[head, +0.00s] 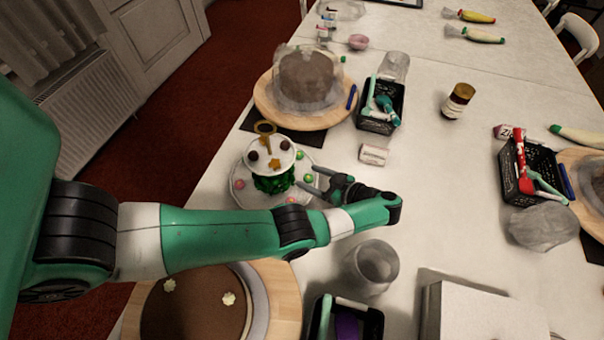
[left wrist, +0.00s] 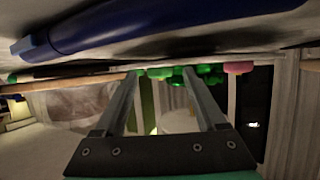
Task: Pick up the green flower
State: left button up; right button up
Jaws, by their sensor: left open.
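My left gripper (head: 314,182) is open and points left at a small white tiered cake stand (head: 242,196). A dark green ruffled mass (head: 272,184) sits between the stand's two tiers, and a small green ball (head: 308,178) shows beside the gripper's tips. Which of these is the green flower I cannot tell. In the left wrist view, the open jaws (left wrist: 162,82) show nothing clearly held. Several green blobs (left wrist: 205,70) show near and beyond the fingertips, with a pink one (left wrist: 238,67) to the right. My right gripper is not in view.
A cake under a clear cover (head: 307,80) stands behind the tiered stand. A black basket (head: 381,108) and a small white tub (head: 374,154) are nearby. A clear cup (head: 371,268) and a brown cake (head: 195,305) are in front. A blue rod (left wrist: 130,28) crosses the wrist view.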

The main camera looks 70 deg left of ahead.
aim_at(312, 179)
pick_arm(q)
jog(key=shift+d, duration=0.15)
jog(key=shift+c, duration=1.2)
grip_shut()
notch_tip(312, 179, up, 18)
jog(key=p, duration=1.7)
